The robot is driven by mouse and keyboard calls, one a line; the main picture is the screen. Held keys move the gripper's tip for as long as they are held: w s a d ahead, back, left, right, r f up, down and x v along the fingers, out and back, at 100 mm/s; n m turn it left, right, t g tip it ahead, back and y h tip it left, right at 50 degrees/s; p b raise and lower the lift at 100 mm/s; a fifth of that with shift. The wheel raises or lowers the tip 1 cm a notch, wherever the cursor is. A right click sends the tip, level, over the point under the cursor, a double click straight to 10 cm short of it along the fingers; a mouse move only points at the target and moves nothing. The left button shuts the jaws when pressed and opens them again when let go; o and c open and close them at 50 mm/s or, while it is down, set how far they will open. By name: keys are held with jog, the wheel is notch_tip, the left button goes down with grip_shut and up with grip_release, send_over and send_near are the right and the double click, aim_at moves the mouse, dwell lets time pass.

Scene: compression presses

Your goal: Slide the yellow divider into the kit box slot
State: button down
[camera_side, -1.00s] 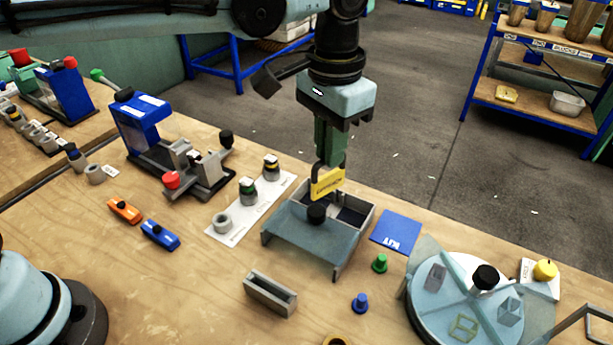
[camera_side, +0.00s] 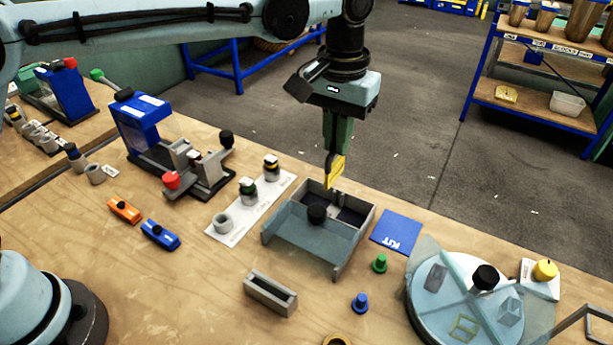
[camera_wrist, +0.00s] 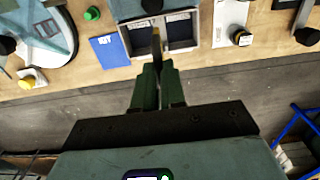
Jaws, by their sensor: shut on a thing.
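My gripper (camera_side: 335,156) is shut on the yellow divider (camera_side: 335,174) and holds it over the back part of the grey kit box (camera_side: 275,228). The divider is turned nearly edge-on to the side camera. In the wrist view the divider (camera_wrist: 156,44) shows as a thin strip between my gripper's fingers (camera_wrist: 157,64), roughly in line with the wall between the two back compartments of the kit box (camera_wrist: 195,30). I cannot tell whether its lower edge touches the box. A translucent lid with a black knob (camera_side: 316,211) covers the front part of the box.
A blue KIT card (camera_side: 396,232) lies right of the box, with a green peg (camera_side: 379,263) and a blue peg (camera_side: 360,303) nearby. A white strip with several parts (camera_side: 240,218) lies left. A grey slotted block (camera_side: 270,293) is in front. A round covered tray (camera_side: 465,300) stands at right.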

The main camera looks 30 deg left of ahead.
aim_at(334, 179)
jog(key=shift+f, duration=2.2)
jog(key=shift+f, duration=2.25)
jog(key=c, duration=1.1)
grip_release()
notch_tip(334, 179, up, 12)
